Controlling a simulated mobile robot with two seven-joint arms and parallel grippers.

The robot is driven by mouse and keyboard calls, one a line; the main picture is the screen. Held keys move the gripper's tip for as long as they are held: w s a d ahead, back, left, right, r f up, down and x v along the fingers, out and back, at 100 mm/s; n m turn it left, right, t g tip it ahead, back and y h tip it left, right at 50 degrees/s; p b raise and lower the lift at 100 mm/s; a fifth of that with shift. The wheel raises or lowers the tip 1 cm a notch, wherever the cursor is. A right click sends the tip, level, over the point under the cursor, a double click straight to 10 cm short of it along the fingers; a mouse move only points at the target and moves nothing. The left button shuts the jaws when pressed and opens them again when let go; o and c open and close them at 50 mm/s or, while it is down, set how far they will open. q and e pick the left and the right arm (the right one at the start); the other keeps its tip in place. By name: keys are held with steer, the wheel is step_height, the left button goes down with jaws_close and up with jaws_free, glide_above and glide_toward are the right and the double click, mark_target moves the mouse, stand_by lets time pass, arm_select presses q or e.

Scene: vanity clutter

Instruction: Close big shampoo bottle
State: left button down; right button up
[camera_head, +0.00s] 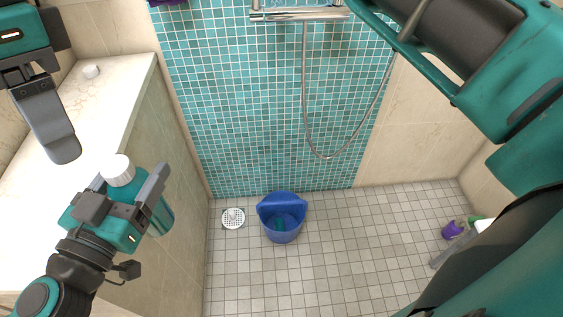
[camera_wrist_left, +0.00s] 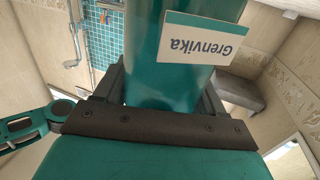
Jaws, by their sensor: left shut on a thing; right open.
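The big shampoo bottle (camera_head: 160,216) is teal, with a white ribbed top (camera_head: 117,169) that looks like a cap. My left gripper (camera_head: 128,188) is shut around the bottle's body beside the counter. In the left wrist view the bottle (camera_wrist_left: 180,85) fills the space between the fingers, with a "Grenvika" label (camera_wrist_left: 205,40) upside down. My right gripper (camera_head: 48,115) is open and empty at the upper left, above the counter and apart from the bottle. Only part of its jaw shows. I cannot tell whether the white top is fully seated.
A pale counter (camera_head: 120,90) runs along the left, with a small white round thing (camera_head: 91,71) on it. A blue bucket (camera_head: 283,232) and a white drain (camera_head: 233,218) are on the tiled floor. A purple item (camera_head: 452,230) lies right. A shower hose (camera_head: 305,100) hangs behind.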

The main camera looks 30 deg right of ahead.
steer(key=s+a+r+m+g+y, duration=0.1)
steer(key=s+a+m+g+y, duration=0.2)
steer(key=s+a+g+y, duration=0.5)
steer(key=w+d+r+m+t+y, duration=0.1)
steer(key=w+d+m+t+y, duration=0.4)
steer(key=m+y, duration=0.45)
steer(key=w+d+r+m+t+y, duration=0.1)
steer(key=w+d+m+t+y, duration=0.2)
steer(key=w+m+t+y, duration=0.65)
steer(key=w+d+f+m+t+h, duration=0.1)
steer(key=d+f+m+t+h, duration=0.6)
steer(key=m, duration=0.5)
steer(key=d+f+m+t+h, duration=0.5)
steer(key=f+m+t+h, duration=0.2)
steer(key=f+m+h, duration=0.4)
steer(key=s+d+f+m+g+h, duration=0.2)
steer(key=s+d+f+m+h, duration=0.1)
steer(key=f, duration=0.5)
steer(key=s+d+f+m+g+h, duration=0.2)
steer(key=s+d+f+m+g, duration=0.1)
steer(key=s+d+f, duration=0.3)
steer(key=s+d+f+m+g+h, duration=0.3)
steer(key=s+d+f+m, duration=0.1)
steer(key=f, duration=0.6)
steer(key=shift+s+d+f+m+h, duration=0.25)
steer(key=shift+s+d+m+h, duration=0.1)
steer(key=shift+d+m, duration=0.2)
